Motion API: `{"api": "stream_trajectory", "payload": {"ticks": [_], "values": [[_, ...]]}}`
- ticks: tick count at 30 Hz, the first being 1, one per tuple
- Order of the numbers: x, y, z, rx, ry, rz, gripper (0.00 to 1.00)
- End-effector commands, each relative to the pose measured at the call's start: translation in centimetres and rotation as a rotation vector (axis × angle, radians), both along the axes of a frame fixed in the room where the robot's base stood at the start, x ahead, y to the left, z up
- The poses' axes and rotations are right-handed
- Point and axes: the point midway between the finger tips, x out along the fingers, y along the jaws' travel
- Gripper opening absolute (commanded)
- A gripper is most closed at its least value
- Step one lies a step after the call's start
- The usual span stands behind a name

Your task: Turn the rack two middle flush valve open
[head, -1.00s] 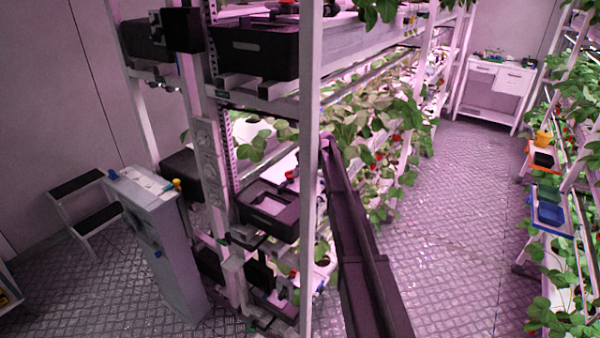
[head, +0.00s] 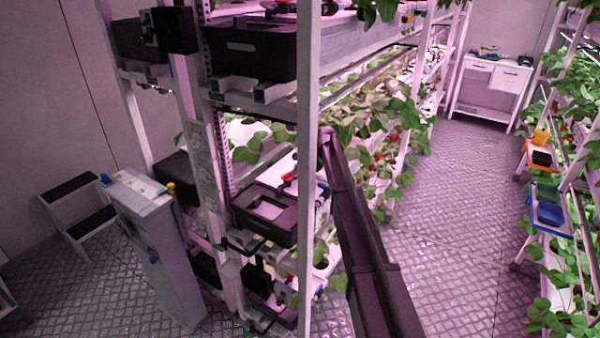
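The rack (head: 309,150) in front of me is white, with several levels of strawberry plants and black boxes. At its middle level a small red part (head: 289,178) shows behind the black box (head: 264,215). It may be a valve handle, but it is too small to tell its setting. I cannot tell which is the middle flush valve. My dark arm link runs up from the bottom edge in front of the rack. My gripper is not in view.
A grey cabinet (head: 155,250) and a step stool (head: 80,215) stand left of the rack. A diamond-plate aisle (head: 450,220) lies clear on the right. A plant rack with an orange tray (head: 540,158) and blue tray (head: 549,214) edges it. A white table (head: 488,85) stands at the far end.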

Motion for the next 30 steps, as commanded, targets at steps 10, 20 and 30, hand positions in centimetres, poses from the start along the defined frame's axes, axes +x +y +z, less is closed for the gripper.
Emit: {"api": "stream_trajectory", "payload": {"ticks": [10,20,30], "values": [[0.0,1.9,0.0,0.001,-0.002,0.015,0.00],[-0.1,2.5,0.0,0.003,-0.001,0.021,0.00],[-0.6,3.1,0.1,0.006,0.000,0.025,0.00]]}}
